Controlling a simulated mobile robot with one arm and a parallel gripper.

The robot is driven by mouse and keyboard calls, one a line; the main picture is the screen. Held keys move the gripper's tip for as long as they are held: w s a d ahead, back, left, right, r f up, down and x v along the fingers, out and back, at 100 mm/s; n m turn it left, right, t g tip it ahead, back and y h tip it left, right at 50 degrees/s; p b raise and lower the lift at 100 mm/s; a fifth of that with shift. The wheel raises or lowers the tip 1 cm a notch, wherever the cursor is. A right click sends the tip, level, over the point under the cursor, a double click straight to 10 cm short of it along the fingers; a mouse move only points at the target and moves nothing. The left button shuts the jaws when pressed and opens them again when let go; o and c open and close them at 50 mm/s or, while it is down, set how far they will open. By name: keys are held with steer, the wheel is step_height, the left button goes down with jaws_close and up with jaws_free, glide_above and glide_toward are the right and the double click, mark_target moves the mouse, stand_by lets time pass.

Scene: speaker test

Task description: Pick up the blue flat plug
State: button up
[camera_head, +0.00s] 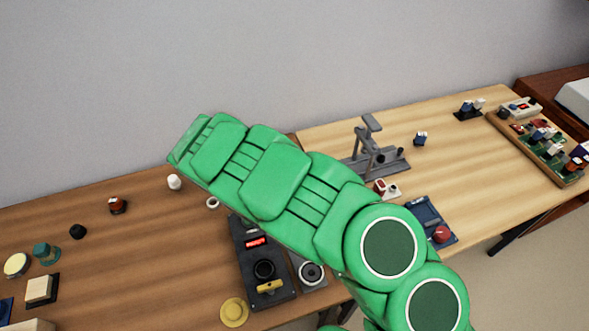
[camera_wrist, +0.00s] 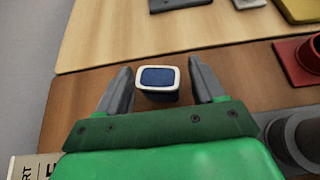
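A small block with a flat blue top and a white rim (camera_wrist: 157,78), which looks like the blue flat plug, stands on the brown table in the wrist view. My gripper (camera_wrist: 160,66) is open, with one grey finger to the left of the block and one to the right. Gaps show between the block and both fingers. In the head view my green arm hides the fingers and this block.
A black device with a red display (camera_head: 256,242) stands below my arm. A white cap (camera_head: 174,182) and a pale ring (camera_head: 212,202) lie near the arm. In the wrist view, a red square part (camera_wrist: 300,62) and a dark round part (camera_wrist: 297,140) are at right.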

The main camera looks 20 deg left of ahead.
steer(key=c, duration=0.8)
steer(key=shift+r, duration=0.15)
steer(key=shift+c, duration=0.2)
